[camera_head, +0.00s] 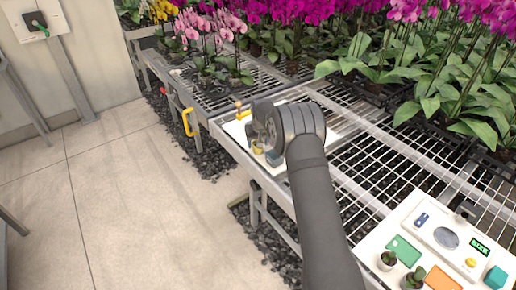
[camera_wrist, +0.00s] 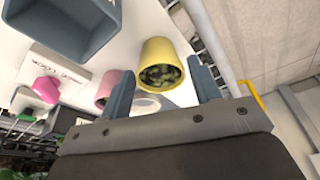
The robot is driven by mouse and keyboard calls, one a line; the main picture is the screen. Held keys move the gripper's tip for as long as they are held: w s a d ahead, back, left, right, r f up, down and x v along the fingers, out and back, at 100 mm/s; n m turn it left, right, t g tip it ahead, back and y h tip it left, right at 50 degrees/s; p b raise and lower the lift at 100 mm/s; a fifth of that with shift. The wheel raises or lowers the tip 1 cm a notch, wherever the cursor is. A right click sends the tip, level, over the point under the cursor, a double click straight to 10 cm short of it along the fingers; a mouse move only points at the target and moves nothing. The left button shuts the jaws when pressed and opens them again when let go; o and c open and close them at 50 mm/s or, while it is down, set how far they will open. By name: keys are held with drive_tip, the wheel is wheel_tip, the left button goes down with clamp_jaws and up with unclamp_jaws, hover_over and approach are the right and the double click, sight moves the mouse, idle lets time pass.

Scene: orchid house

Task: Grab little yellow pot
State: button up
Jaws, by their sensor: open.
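The little yellow pot (camera_wrist: 157,50) shows in the wrist view with dark, leafy-looking contents in its opening. It lies beyond and roughly between the two fingertips of my gripper (camera_wrist: 163,80). The gripper is open, and I cannot tell whether either finger touches the pot. In the head view, the yellow pot (camera_head: 258,147) is small and partly hidden by my gripper (camera_head: 262,133), which is low over a white board at the bench edge.
In the wrist view, a pink pot (camera_wrist: 113,87) is close by the left finger, and a blue-grey tray (camera_wrist: 65,28) lies farther left. Orchids (camera_head: 290,30) line the bench behind. A second white board (camera_head: 400,235) with potted plants and devices is at the lower right.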

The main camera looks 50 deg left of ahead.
drive_tip(key=shift+x, duration=1.2)
drive_tip(key=c, duration=0.7)
